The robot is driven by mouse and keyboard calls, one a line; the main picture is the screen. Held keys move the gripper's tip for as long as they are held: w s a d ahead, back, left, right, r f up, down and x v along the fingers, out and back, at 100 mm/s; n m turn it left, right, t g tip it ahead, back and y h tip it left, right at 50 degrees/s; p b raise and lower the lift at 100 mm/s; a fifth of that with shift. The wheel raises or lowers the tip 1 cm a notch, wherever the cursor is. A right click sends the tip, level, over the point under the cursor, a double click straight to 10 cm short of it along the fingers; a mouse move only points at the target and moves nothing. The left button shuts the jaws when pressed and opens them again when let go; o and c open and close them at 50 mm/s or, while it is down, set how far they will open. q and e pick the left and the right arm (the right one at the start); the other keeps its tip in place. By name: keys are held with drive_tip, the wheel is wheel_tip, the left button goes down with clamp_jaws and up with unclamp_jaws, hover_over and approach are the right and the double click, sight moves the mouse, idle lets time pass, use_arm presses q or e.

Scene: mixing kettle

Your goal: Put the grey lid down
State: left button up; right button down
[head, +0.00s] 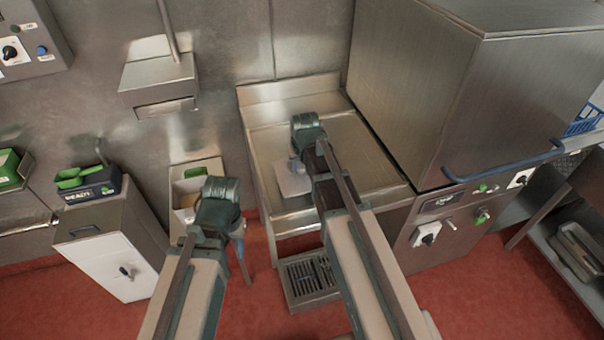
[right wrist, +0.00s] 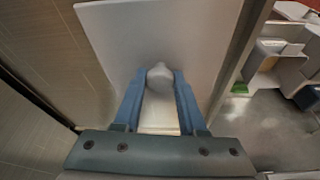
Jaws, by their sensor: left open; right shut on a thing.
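The grey lid (head: 294,183) is a flat pale rectangular plate over the left part of the steel worktop (head: 365,150). In the right wrist view the lid (right wrist: 120,42) fills the upper middle, with its rounded knob (right wrist: 160,75) between the blue fingers. My right gripper (right wrist: 160,88) is shut on this knob. In the head view my right arm hides part of the lid, and I cannot tell whether it touches the worktop. My left gripper (head: 243,255) is open, low to the left of the worktop; its fingertips are partly hidden.
An open bin (head: 190,172) with pale contents stands behind my left arm. A large steel machine with a blue handle (head: 500,165) stands right of the worktop. A floor grate (head: 308,278) lies below.

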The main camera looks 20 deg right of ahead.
sight(302, 173)
drive_tip(key=b+x, duration=0.3)
drive_tip(key=shift+s+d+f+b, duration=0.1)
drive_tip(key=shift+s+f+b, duration=0.25)
drive_tip(key=shift+f, duration=0.15)
drive_tip(key=shift+r, duration=0.15)
drive_tip(key=shift+c, duration=2.4)
unclamp_jaws()
